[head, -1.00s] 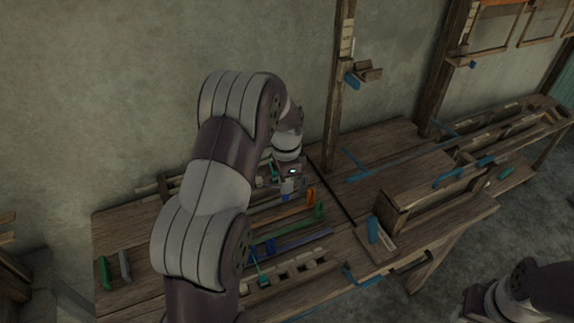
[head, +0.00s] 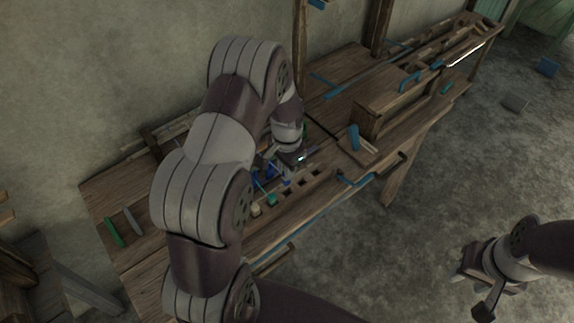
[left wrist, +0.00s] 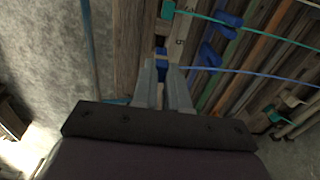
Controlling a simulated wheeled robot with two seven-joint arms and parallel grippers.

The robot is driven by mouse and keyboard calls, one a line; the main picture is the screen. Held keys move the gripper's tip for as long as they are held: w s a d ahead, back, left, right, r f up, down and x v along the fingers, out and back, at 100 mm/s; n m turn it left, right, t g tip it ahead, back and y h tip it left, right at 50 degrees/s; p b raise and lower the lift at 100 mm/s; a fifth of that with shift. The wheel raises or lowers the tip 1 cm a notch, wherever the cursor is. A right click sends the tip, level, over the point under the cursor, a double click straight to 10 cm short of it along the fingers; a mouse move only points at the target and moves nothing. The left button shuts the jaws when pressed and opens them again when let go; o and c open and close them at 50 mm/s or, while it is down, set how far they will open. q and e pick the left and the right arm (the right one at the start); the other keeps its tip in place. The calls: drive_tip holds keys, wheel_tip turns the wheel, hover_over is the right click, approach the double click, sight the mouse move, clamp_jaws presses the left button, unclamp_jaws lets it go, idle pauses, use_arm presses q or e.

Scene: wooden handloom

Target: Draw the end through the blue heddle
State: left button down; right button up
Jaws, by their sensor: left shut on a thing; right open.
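My left gripper (left wrist: 161,78) is shut on a small blue piece (left wrist: 162,56), the thread's end, with a blue thread (left wrist: 240,72) running from it to the right. The blue heddle (left wrist: 211,56) lies just right of the fingers, with blue blocks along it. The thread crosses close by it; I cannot tell whether it passes through. In the head view my left gripper (head: 287,174) is low over the loom, partly hidden by its own arm, beside blue parts (head: 270,171). My right gripper (head: 476,290) is open and empty, off the loom's near side.
A notched wooden rack (head: 300,187) lies along the loom's near edge, with a teal piece (head: 272,199) by it. A teal thread (left wrist: 255,32) crosses the heddle bars. Green and orange bars lie beyond the blue one. A wooden box frame (head: 385,105) stands to the right.

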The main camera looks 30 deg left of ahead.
sight(288, 184)
use_arm(q)
wheel_tip(288, 184, down, 3)
drive_tip(key=shift+r+b, duration=0.2)
drive_tip(key=shift+b, duration=0.25)
drive_tip(key=shift+w+d+f, duration=0.1)
drive_tip(key=shift+w+f, duration=0.1)
drive_tip(key=shift+f, duration=0.05)
drive_tip(key=shift+w, duration=0.15)
drive_tip(key=shift+s+r, duration=0.25)
drive_tip(key=shift+s, duration=0.05)
drive_tip(key=shift+f, duration=0.1)
use_arm(e)
drive_tip(key=shift+w+d+f, duration=0.1)
drive_tip(key=shift+w+f, duration=0.1)
drive_tip(key=shift+f, duration=0.85)
use_arm(q)
drive_tip(key=shift+w+f, duration=0.1)
drive_tip(key=shift+f, duration=0.1)
use_arm(e)
drive_tip(key=shift+f, duration=0.15)
